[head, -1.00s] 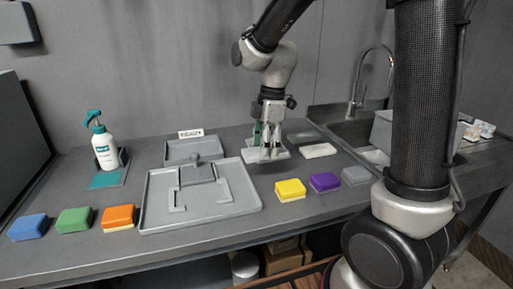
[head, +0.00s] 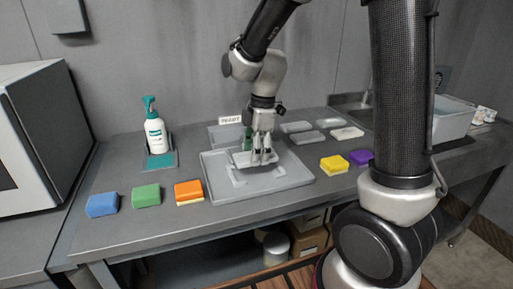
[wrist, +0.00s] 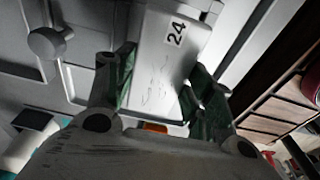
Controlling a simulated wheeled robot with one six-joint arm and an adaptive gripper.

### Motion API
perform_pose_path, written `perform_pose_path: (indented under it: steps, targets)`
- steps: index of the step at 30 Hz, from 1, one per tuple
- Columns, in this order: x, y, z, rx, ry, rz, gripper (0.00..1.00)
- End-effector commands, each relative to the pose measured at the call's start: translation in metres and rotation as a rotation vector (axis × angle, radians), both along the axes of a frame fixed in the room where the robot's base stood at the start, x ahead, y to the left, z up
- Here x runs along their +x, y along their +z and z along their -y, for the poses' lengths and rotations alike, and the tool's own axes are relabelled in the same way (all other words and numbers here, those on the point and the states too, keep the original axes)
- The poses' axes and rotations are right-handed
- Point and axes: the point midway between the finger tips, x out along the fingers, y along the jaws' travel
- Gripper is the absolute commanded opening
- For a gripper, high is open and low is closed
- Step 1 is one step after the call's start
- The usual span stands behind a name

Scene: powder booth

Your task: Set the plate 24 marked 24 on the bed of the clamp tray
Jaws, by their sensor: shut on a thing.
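Plate 24 is a pale flat plate (head: 241,158) with a black "24" label, readable in the wrist view (wrist: 160,55). My gripper (head: 262,160) is shut on plate 24, and its green-padded fingers show either side of it in the wrist view (wrist: 158,95). It holds the plate over the clamp tray (head: 218,189), a grey rimmed tray on the bench. The plate and gripper hide part of the bed, and I cannot tell whether the plate touches it. The clamp's round knob (wrist: 48,42) shows left of the plate in the wrist view.
Another grey tray (head: 220,136) with a READY sign (head: 230,120) lies behind. Several loose plates (head: 347,133) lie to the right. Blue (head: 102,205), green (head: 146,195) and orange (head: 189,192) sponges lie left, yellow (head: 333,163) and purple (head: 361,157) right.

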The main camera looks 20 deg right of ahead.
Motion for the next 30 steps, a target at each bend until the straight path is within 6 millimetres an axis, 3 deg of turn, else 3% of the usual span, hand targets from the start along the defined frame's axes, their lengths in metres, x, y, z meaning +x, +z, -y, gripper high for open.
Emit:
perform_pose_path:
  steps: [7, 30]
  targets:
    - [0.000, -0.015, 0.000, 0.000, -0.001, 0.000, 0.15]
    - [0.000, -0.019, 0.000, 0.000, 0.000, 0.000, 0.15]
